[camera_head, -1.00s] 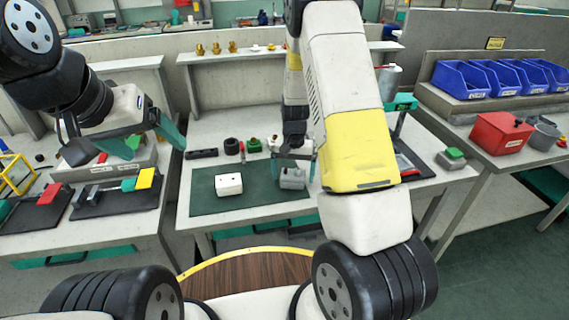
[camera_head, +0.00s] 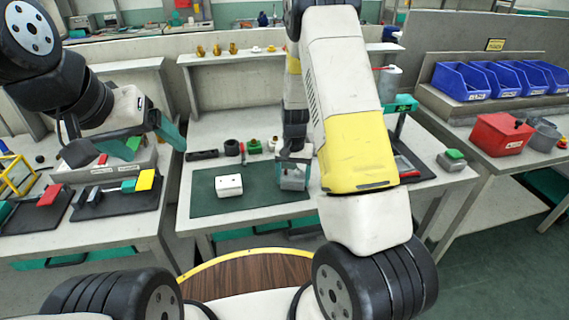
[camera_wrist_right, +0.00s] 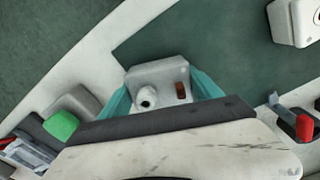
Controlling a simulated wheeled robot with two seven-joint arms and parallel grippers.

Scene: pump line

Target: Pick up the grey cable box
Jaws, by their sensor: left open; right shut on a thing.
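The grey cable box (camera_head: 292,183) is at the right end of the dark green mat (camera_head: 210,207). In the right wrist view the cable box (camera_wrist_right: 160,72) has a white round fitting and a small red-brown part on it. My right gripper (camera_head: 293,174) is shut on it from above, with a teal finger on each side in the wrist view (camera_wrist_right: 162,92). I cannot tell whether the box touches the mat. My left gripper (camera_head: 150,141) is open and empty, up at the left over the neighbouring bench.
A white box (camera_head: 229,188) stands on the mat, left of the cable box. Dark and green parts (camera_head: 254,146) stand behind the mat. A green-topped grey block (camera_head: 452,157) and red box (camera_head: 500,135) are on the right. The mat's middle front is clear.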

